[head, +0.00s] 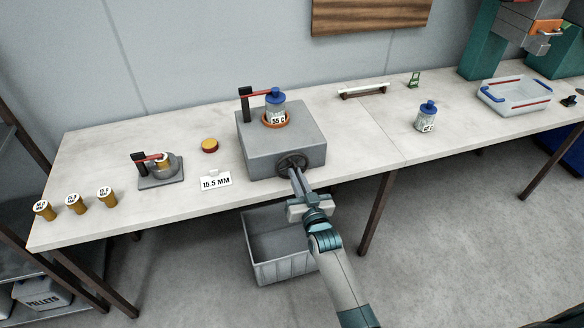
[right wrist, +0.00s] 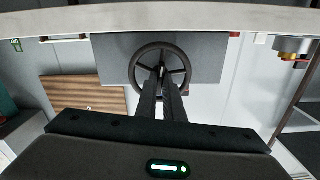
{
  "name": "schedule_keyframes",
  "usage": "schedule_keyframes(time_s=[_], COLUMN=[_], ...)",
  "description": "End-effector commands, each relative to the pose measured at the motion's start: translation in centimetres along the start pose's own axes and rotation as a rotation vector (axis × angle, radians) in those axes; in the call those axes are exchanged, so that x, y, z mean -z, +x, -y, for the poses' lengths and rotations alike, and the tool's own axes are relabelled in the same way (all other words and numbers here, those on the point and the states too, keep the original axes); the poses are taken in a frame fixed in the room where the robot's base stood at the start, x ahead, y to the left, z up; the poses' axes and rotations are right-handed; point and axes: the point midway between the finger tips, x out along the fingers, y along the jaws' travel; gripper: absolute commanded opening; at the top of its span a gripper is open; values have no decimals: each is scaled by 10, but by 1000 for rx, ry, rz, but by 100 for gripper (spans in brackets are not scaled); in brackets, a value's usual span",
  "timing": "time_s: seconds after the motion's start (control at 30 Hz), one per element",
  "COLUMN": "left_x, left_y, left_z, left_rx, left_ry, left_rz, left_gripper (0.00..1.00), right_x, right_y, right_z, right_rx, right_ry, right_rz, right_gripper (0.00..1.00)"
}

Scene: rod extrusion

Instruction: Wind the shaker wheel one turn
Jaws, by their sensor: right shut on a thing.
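The shaker (head: 265,150) is a grey box on the bench with a dark spoked wheel (head: 291,163) on its front face. A blue-capped jar labelled 55 C (head: 276,104) stands in an orange ring on its top, with a red arm reaching over the cap from a black post. My right gripper (head: 294,172) is at the wheel and shut on it. In the right wrist view the two fingers reach into the lower part of the wheel (right wrist: 160,44), close together near the hub. The exact grip point is partly hidden by the fingers. My left gripper is not in view.
A second blue-capped jar (head: 427,117) and a clear tray (head: 514,95) stand to the right. A small clamp stand (head: 160,168), a 15.5 MM sign (head: 216,181) and several gold cylinders (head: 75,203) are to the left. A grey bin (head: 280,245) is below the bench edge.

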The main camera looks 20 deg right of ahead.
Motion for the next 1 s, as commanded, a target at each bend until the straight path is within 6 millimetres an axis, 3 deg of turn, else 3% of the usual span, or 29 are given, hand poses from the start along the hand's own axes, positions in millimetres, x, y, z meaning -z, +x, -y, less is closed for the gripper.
schedule_keyframes(time_s=[0.63,0.67,0.73,1.0], left_x=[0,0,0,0], left_y=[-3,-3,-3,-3], left_z=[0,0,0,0], left_rx=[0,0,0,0], left_ry=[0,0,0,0], left_rz=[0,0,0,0], left_gripper=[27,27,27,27], right_x=[0,0,0,0], right_y=[0,0,0,0], right_z=[0,0,0,0], right_rx=[0,0,0,0], right_ry=[173,172,172,171], right_rz=[-1,-1,-1,0], right_gripper=[0,15,30,30])
